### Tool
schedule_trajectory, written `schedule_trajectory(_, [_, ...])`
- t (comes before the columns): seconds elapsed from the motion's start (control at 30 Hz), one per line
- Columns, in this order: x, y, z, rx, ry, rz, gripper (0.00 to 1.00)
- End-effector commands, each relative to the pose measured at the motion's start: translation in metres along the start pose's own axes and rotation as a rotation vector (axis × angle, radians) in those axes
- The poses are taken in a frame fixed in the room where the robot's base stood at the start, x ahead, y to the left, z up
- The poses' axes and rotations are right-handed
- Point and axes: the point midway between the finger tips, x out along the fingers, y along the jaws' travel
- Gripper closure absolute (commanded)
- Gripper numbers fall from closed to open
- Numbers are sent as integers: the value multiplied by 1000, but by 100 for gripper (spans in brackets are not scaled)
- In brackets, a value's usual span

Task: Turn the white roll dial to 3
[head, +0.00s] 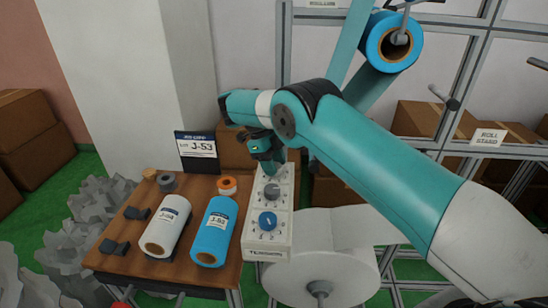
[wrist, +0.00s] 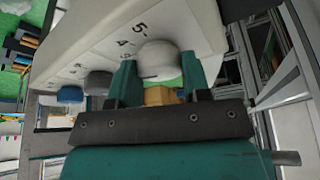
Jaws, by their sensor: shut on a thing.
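The white roll dial (wrist: 158,60) is a round white knob at the far end of the white dial panel (head: 252,250). In the wrist view it sits between the two teal fingers of my gripper (wrist: 158,76), which is shut on it. The numbers 5 and 4 show on the panel beside the knob; the dial's setting cannot be read. In the head view my gripper (head: 268,170) comes down over the panel's far end and hides the white dial. A grey dial (head: 272,192) and a blue dial (head: 267,221) are nearer on the same panel.
The brown table (head: 120,262) left of the panel holds a white roll (head: 168,226), a blue roll (head: 214,232) and small parts. A card reading J-53 (head: 197,145) stands behind. A large white roll (head: 320,270) is right of the panel, and a blue roll (head: 375,45) hangs above.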

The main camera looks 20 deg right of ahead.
Motion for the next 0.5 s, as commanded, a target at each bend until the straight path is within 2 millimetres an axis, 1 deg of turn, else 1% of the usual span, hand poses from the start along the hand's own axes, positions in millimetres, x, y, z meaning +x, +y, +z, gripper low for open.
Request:
schedule_trajectory(0.03, [-3,-1,-1,23,-1,9,80])
schedule_trajectory(0.2, [-2,-1,-1,77,-1,30,80])
schedule_trajectory(0.5, [-1,-1,0,107,-1,43,80])
